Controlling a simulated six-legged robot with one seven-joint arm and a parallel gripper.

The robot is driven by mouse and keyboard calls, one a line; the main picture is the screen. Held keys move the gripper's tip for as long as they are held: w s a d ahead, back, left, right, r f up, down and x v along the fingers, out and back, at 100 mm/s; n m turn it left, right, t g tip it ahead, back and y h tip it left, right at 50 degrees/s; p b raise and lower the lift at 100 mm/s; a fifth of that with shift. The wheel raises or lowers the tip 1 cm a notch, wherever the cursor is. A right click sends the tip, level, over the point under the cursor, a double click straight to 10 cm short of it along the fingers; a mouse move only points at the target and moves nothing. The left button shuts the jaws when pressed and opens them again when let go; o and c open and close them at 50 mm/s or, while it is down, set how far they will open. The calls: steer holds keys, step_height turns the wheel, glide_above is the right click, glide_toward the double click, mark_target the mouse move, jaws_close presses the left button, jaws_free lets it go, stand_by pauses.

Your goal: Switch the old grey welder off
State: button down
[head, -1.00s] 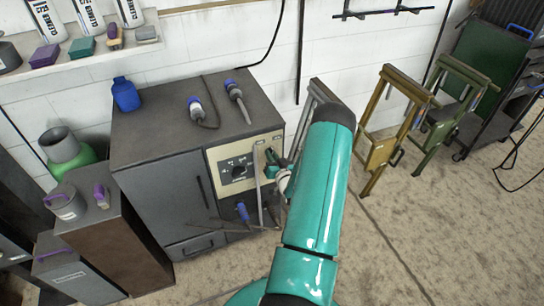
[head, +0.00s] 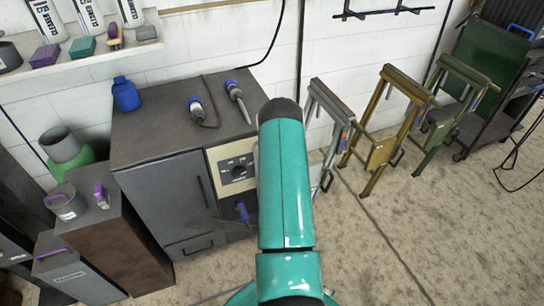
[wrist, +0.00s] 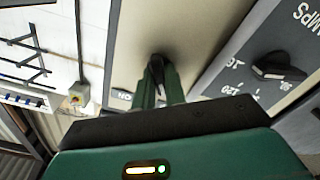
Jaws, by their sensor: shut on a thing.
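The old grey welder (head: 158,190) stands against the white wall in the head view, with a beige control panel (head: 216,157) and a dark dial plate and knob (head: 238,171). My arm covers the panel's right part and hides my gripper there. In the wrist view my green gripper fingers (wrist: 158,84) point at the beige panel (wrist: 205,35) and are shut on a small black switch lever (wrist: 156,63). A partly hidden label (wrist: 124,96) sits beside the fingers; its full word cannot be read. The amps knob (wrist: 278,66) is to the right, apart from the fingers.
Blue-ended cable plugs (head: 236,92) and a blue bottle (head: 126,94) sit on the welder's top. A brown cabinet (head: 112,240) stands close at left. Folding stands (head: 383,125) are at right. The floor in the right foreground is clear.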

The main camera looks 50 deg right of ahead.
steer(key=shift+n, duration=0.6)
steer(key=shift+s+f, duration=0.1)
steer(key=c, duration=1.5)
jaws_free()
steer(key=shift+o, duration=0.2)
steer(key=v, duration=1.3)
steer(key=shift+s+a, duration=0.15)
steer(key=shift+s, duration=0.15)
